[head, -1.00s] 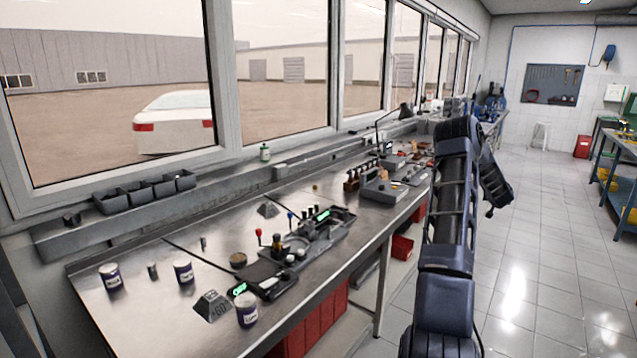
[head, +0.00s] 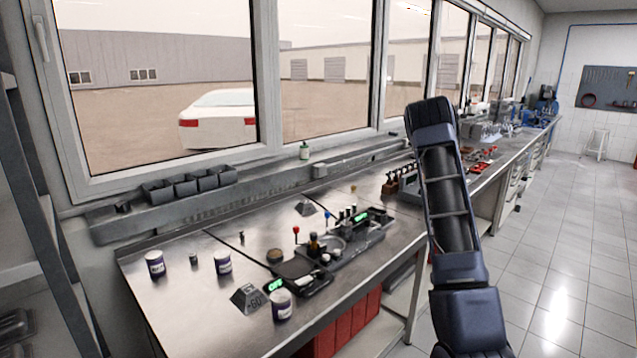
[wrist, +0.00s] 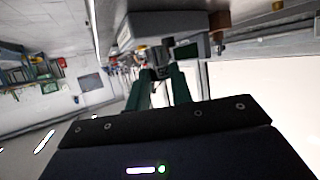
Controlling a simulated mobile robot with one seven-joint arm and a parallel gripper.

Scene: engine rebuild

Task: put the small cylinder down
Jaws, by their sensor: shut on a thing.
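My gripper (wrist: 160,72) shows in the wrist view, with its two green fingers close together. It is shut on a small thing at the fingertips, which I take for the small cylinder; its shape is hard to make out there. In the head view my arm rises at the right of the bench, and the gripper itself is hidden. The steel bench (head: 185,310) runs along the windows. On its near part stand a small grey cylinder (head: 194,259) and another small upright piece (head: 241,237), both apart from my gripper.
Labelled cans (head: 155,264) (head: 222,263) (head: 281,305) and a grey weight block (head: 248,299) stand on the near bench. A scale (head: 298,279) and a tray of parts (head: 345,238) lie at its middle. Grey bins (head: 188,185) sit on the sill.

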